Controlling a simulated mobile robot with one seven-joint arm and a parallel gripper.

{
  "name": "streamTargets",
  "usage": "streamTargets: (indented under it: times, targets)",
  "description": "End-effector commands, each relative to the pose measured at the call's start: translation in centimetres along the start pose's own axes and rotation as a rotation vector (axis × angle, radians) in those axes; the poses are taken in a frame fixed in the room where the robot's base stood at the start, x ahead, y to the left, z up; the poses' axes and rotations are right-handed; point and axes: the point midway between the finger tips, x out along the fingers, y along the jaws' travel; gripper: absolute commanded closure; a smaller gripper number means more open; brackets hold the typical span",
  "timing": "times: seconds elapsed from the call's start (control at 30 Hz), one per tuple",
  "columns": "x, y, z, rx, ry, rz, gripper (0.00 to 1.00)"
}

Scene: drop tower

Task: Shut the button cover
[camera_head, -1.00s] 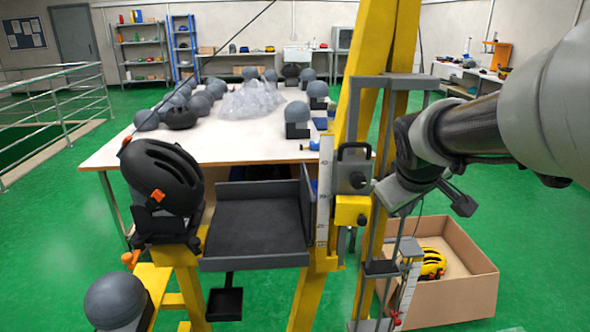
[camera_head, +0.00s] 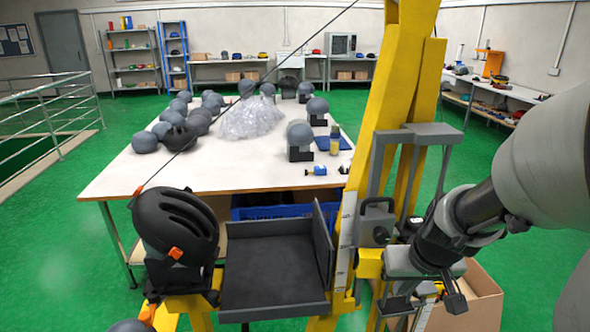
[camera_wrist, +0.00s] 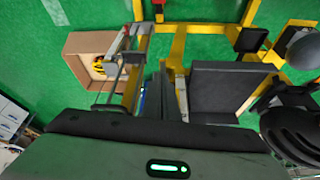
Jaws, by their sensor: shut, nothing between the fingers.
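My gripper (camera_head: 428,288) is low at the right of the yellow drop tower (camera_head: 408,110) in the head view, just right of the grey block with a handle (camera_head: 376,222). It is shut and empty; its fingertips are hard to make out against the tower's grey frame. A yellow box (camera_head: 370,263) under the grey block is partly hidden. A small red part (camera_wrist: 140,28) shows by the yellow frame at the top of the wrist view. I cannot tell which part is the button cover.
A black helmet (camera_head: 177,226) on a headform stands left of a dark tray (camera_head: 272,270). A cardboard box (camera_head: 485,300) sits on the floor behind my gripper. A white table (camera_head: 240,178) with headforms stands behind. Green floor is free at left.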

Motion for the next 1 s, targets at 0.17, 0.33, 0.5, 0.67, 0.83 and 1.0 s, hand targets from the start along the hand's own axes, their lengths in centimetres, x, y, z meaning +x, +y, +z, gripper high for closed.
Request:
streamTargets:
  times: [0.17, 0.33, 0.5, 0.67, 0.83, 1.0]
  targets:
    - [4.9, 0.0, 0.4, -0.002, -0.002, 0.000, 1.00]
    - [5.9, 0.0, -1.6, -0.005, -0.001, 0.000, 1.00]
    - [6.6, 0.0, -3.3, -0.003, -0.001, 0.000, 1.00]
    - [6.9, -0.1, -3.8, -0.003, -0.001, 0.000, 1.00]
    - [7.0, 0.0, -3.8, -0.003, 0.000, 0.001, 1.00]
    - [7.1, 0.0, -3.8, -0.006, 0.001, -0.001, 1.00]
